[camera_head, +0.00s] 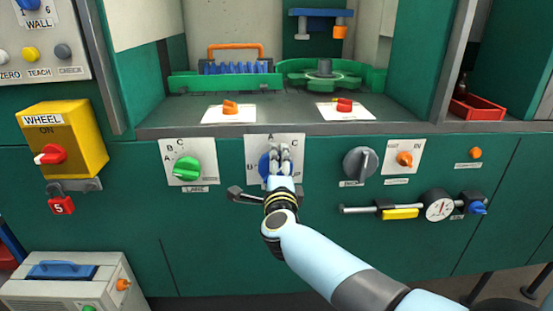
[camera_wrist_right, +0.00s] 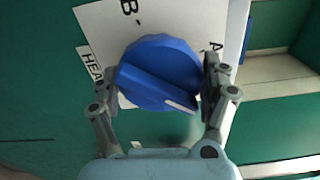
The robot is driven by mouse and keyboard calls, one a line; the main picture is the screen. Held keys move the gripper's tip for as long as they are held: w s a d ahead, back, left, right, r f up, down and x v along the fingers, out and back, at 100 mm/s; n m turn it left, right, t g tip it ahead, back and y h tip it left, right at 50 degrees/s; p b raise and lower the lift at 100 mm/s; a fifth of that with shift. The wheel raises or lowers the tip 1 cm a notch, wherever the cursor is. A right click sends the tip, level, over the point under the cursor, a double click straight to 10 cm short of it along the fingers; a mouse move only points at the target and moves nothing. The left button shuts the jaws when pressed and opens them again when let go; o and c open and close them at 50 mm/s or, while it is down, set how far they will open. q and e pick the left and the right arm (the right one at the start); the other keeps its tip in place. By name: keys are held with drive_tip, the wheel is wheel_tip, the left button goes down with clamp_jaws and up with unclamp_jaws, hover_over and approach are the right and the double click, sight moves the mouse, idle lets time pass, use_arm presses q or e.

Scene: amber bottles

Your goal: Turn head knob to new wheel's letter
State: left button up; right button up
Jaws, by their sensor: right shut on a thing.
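The head knob is blue, on a white plate (camera_head: 290,140) with A at the top, B left and C right in the head view. In the wrist view the knob (camera_wrist_right: 150,65) shows fully, with a white pointer line toward the lower right; B and A are readable there, and any letter beyond the pointer is hidden. My right gripper (camera_head: 281,155) is shut on the knob, one finger on each side; it also shows in the wrist view (camera_wrist_right: 160,88). A green wheel with a grey hub (camera_head: 323,69) lies in the recess above. My left gripper is not in view.
A green knob (camera_head: 182,168) is on the plate to the left and a grey knob (camera_head: 359,163) to the right. A yellow WHEEL switch box (camera_head: 86,126) with a red knob is further left, a red padlock (camera_head: 62,204) below it. A gauge (camera_head: 439,207) sits lower right.

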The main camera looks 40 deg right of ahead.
drive_tip(key=n+p, duration=0.3)
drive_tip(key=n, duration=0.1)
drive_tip(key=shift+n, duration=0.3)
drive_tip(key=shift+a+f+n+p, duration=0.1)
drive_tip(key=shift+n+p, duration=1.2)
drive_tip(key=shift+n, duration=1.2)
drive_tip(key=shift+s, duration=0.1)
drive_tip(key=o, duration=1.1)
drive_tip(key=v, duration=1.2)
